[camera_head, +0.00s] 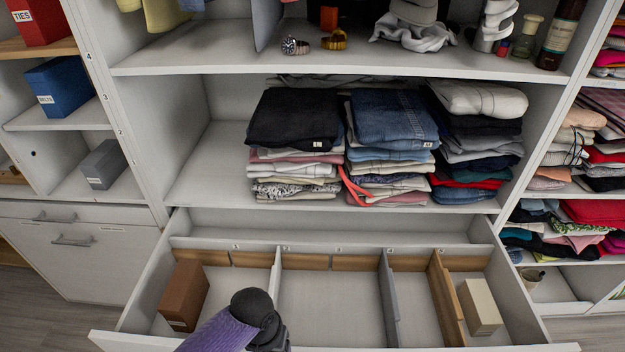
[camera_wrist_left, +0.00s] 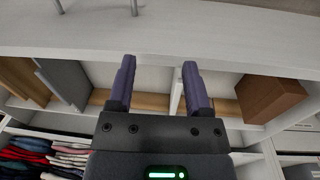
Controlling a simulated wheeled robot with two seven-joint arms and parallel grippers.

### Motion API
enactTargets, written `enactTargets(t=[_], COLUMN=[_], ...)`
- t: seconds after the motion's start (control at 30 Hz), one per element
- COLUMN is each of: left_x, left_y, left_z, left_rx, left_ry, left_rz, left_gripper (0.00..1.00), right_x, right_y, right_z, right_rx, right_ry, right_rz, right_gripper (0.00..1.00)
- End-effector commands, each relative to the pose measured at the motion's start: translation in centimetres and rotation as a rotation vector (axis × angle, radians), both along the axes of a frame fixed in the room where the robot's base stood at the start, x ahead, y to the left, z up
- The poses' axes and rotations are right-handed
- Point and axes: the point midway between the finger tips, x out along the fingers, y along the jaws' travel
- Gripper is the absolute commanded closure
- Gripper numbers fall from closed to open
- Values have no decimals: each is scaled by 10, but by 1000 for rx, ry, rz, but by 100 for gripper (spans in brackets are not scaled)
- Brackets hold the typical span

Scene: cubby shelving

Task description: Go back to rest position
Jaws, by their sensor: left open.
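My left arm (camera_head: 220,333) comes in from the bottom of the head view, purple with a dark joint, over the front of the open drawer (camera_head: 122,340). Its fingers are hard to make out there. In the left wrist view my left gripper (camera_wrist_left: 158,75) shows two purple-grey fingers spread apart with nothing between them. The fingers are near the drawer front (camera_wrist_left: 200,35), whose handle shows at the top of that view. My right gripper is in neither view.
The divided drawer holds a brown box (camera_head: 183,295) at left and a cream box (camera_head: 480,306) at right; its middle compartment is empty. Folded jeans (camera_head: 393,118) and other clothes stack on the shelf above. A blue box (camera_head: 63,86) and grey box (camera_head: 103,164) sit in left cubbies.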

Motion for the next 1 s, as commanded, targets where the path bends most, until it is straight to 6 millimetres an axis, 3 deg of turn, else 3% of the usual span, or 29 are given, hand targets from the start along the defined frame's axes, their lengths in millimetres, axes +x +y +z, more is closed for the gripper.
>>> enactTargets(t=[0.27,0.47,0.67,1.0], left_x=[-41,-72,-101,-153], left_y=[-22,-18,8,75], left_z=[9,26,47,89], left_rx=[-100,-138,-108,70], left_ry=[-45,-112,-177,-238], left_rz=[-81,-100,-79,-25], left_gripper=[36,36,36,36], right_x=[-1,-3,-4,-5], right_y=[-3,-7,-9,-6], right_z=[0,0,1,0], right_rx=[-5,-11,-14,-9], right_ry=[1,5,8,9], right_rz=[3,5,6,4], right_gripper=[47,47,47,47])
